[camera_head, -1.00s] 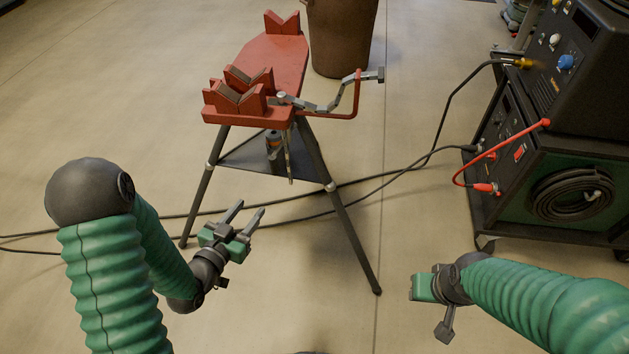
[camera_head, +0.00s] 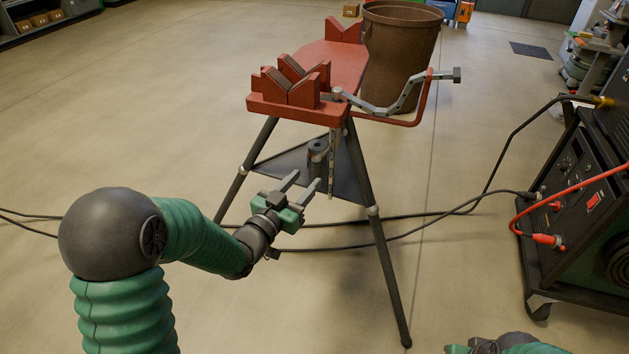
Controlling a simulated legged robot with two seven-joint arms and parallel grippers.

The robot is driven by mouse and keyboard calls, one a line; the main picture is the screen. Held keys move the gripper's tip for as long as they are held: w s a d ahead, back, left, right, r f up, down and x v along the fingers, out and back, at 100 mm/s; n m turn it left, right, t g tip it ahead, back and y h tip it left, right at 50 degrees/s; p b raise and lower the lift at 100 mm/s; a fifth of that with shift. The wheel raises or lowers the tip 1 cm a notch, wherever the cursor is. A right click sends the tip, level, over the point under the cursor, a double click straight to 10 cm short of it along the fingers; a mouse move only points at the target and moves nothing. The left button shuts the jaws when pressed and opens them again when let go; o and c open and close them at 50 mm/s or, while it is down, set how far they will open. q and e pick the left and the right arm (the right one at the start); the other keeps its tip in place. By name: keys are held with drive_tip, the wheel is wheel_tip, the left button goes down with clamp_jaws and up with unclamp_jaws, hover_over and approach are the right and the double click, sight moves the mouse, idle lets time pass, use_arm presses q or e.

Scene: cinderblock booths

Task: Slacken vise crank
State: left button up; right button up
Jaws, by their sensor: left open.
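A red vise stand (camera_head: 283,107) on dark tripod legs stands ahead, with V-shaped red jaws on its top. A grey jointed chain and crank (camera_head: 397,104) runs along its right side, beside a red bent bar (camera_head: 418,105) that ends near a grey knob. More chain hangs below the top. My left gripper (camera_head: 300,184) is open and empty, in front of the stand and below its top, apart from the crank. My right gripper (camera_head: 462,348) shows only partly at the bottom edge; its fingers are not clear.
A brown bin (camera_head: 400,55) stands close behind the vise. A dark machine (camera_head: 580,190) with red and black cables is at the right. Black cables (camera_head: 420,235) cross the floor behind the tripod legs.

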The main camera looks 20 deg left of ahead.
sight(314, 174)
use_arm(q)
drive_tip(key=x, duration=0.3)
drive_tip(key=b+x, duration=0.1)
drive_tip(key=shift+w+d, duration=0.3)
drive_tip(key=shift+d, duration=0.1)
drive_tip(key=shift+w+d+r, duration=0.1)
drive_tip(key=shift+w+d, duration=0.05)
drive_tip(key=shift+w, duration=0.15)
drive_tip(key=shift+a, duration=0.25)
drive_tip(key=shift+c, duration=1.3)
drive_tip(key=shift+d, duration=0.1)
clamp_jaws()
